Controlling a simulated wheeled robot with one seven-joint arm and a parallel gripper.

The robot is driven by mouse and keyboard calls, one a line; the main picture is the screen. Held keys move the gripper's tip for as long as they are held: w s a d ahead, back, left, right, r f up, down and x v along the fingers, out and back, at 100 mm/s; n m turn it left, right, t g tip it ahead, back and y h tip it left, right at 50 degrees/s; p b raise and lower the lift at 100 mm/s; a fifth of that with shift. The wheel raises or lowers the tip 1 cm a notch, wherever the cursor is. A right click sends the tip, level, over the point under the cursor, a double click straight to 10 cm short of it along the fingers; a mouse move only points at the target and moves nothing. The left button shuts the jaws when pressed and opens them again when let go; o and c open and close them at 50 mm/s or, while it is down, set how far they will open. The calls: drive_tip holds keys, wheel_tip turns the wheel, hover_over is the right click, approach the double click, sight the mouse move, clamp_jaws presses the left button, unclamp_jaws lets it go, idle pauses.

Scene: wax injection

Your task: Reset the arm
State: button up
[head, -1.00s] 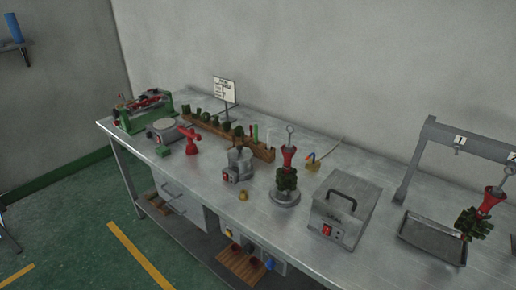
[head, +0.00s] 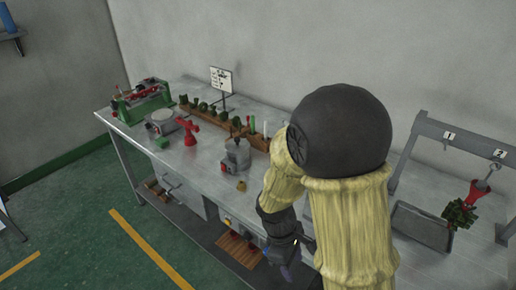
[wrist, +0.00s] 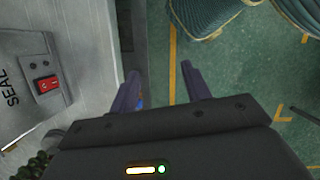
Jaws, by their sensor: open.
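My arm, in a pale yellow sleeve with a dark round joint, fills the right middle of the head view. My gripper (head: 288,252) is low at the bench's front edge in that view, partly hidden by the sleeve. In the wrist view my gripper (wrist: 161,82) is open, with two blue-purple fingers apart and nothing between them. The fingers point down past the bench edge, over the green floor.
A grey box with a red switch (wrist: 46,85) stands left of the fingers. Dark green clusters (wrist: 35,165) are at lower left. A rack (head: 465,140) with a hanging red-and-green piece (head: 462,212) stands right of the arm. Floor in front is open.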

drive_tip(key=d+r+m+t+y+p, duration=0.1)
drive_tip(key=d+r+m+t+y, duration=0.2)
drive_tip(key=d+r+m, duration=0.3)
wheel_tip(320, 180, up, 4)
drive_tip(key=m+t, duration=0.1)
drive_tip(key=m, duration=0.5)
drive_tip(key=shift+d+m+p, duration=0.3)
drive_tip(key=shift+p, duration=0.1)
drive_tip(key=shift+w, duration=0.1)
